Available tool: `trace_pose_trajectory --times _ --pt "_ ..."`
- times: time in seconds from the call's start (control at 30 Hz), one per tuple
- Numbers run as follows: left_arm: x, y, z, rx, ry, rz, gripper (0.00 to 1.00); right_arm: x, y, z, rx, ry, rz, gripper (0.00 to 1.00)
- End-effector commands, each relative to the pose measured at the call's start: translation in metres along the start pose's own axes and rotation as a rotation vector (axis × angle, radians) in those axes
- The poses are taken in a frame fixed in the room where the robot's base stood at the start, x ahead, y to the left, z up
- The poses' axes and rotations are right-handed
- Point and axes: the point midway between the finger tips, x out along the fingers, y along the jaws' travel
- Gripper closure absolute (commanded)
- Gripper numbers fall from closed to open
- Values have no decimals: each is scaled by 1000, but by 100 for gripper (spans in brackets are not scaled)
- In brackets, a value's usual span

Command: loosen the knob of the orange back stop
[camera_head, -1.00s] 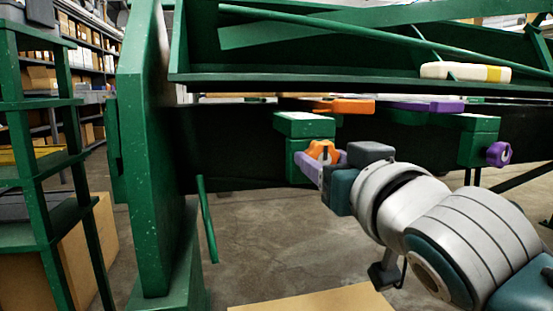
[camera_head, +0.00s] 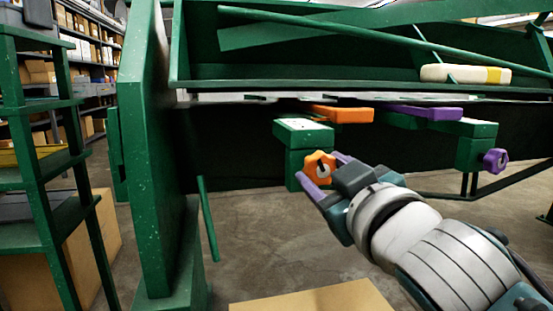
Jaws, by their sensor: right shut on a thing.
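The orange back stop (camera_head: 343,114) is a flat orange bar on top of a green bracket (camera_head: 303,131), under the green machine. Its orange lobed knob (camera_head: 320,167) sits on the face of the bracket's lower block. My right gripper (camera_head: 327,174) reaches in from the lower right. Its two purple fingers lie on either side of the knob, one below left and one above right, and it is shut on the knob. My left gripper is not in view.
A second stop with a purple bar (camera_head: 432,113) and purple knob (camera_head: 495,161) is to the right. A white-and-yellow roll (camera_head: 465,74) lies on the ledge above. A green upright (camera_head: 150,150) and green rack (camera_head: 45,170) stand left. A cardboard surface (camera_head: 315,300) is below.

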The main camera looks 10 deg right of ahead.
Motion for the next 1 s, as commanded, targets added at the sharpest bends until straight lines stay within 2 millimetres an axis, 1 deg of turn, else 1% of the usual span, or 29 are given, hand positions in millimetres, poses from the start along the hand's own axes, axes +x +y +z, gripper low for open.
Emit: trace_pose_trajectory --times 0.03,0.33,1.0 --pt "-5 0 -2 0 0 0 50 0 1 -3 -45 1 -1 98" --pt "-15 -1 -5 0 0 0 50 0 1 -2 -331 2 0 98" --pt "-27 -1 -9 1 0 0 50 0 0 -1 -969 2 1 98"
